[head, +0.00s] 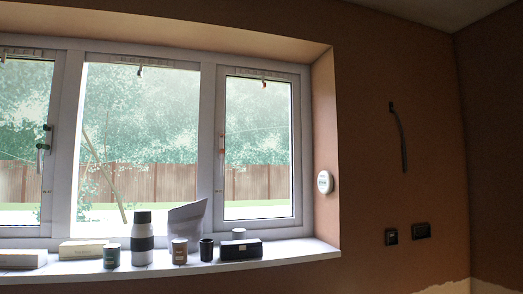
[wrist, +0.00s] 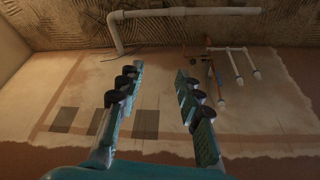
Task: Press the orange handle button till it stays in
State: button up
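The white-framed window (head: 206,150) fills the left and middle of the head view. A small orange-red part (head: 222,137) shows on the left side of the right pane's frame, where a handle sits. Another small orange-red spot (head: 264,84) is at the top of that pane. Both are too small to tell which is the button or whether it is in. A white handle with a dark green part (head: 43,146) is on the left pane. My gripper (wrist: 159,72) is open and empty in the wrist view, away from any handle. It is not in the head view.
The sill (head: 190,265) holds a bottle (head: 142,238), a grey angled piece (head: 187,221), jars, a dark cup (head: 206,250) and boxes (head: 241,249). A white round device (head: 325,182) is on the wall. The wrist view shows bare plaster and white pipes (wrist: 185,12).

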grip_shut()
dwell(1.2)
